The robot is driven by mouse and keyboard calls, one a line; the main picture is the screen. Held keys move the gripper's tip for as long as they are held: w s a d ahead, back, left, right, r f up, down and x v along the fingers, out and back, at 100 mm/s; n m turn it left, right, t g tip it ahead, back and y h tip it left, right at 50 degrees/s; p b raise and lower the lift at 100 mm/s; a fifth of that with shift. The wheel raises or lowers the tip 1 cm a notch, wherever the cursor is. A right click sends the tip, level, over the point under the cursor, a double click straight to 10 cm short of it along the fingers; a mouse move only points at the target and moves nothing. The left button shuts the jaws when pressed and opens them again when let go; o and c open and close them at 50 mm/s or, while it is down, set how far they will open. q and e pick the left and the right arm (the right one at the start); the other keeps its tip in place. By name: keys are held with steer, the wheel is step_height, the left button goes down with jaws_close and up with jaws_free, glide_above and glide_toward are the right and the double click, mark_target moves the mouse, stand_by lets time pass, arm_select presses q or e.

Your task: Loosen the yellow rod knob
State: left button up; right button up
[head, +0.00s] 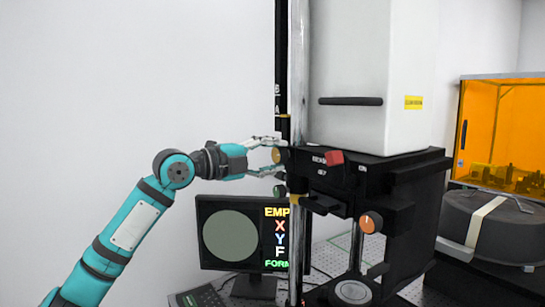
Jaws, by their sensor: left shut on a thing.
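The yellow rod knob (277,155) sits on the left side of the black carriage, beside the shiny vertical rod (297,75). My left gripper (274,157) comes in from the left, with one finger above the knob and one below it. It is shut on the knob. The fingertips partly merge with the dark carriage edge, so their exact contact is hard to see. My right gripper is not in view.
The interferometer's black body (400,205) carries a white housing (365,75). A red knob (334,158) and an orange-faced knob (371,223) are on it. A monitor (232,237) stands below my gripper. An orange enclosure (503,135) is at the right.

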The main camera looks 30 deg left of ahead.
arm_select(q)
steer(key=shift+m, duration=0.9)
steer(key=o, duration=1.2)
steer(key=shift+s, duration=0.1)
steer(key=shift+s+a+f, duration=0.1)
steer(key=shift+s+a, duration=0.1)
steer(key=shift+s, duration=0.05)
steer(key=shift+v, duration=5.6)
steer(key=shift+d, duration=0.1)
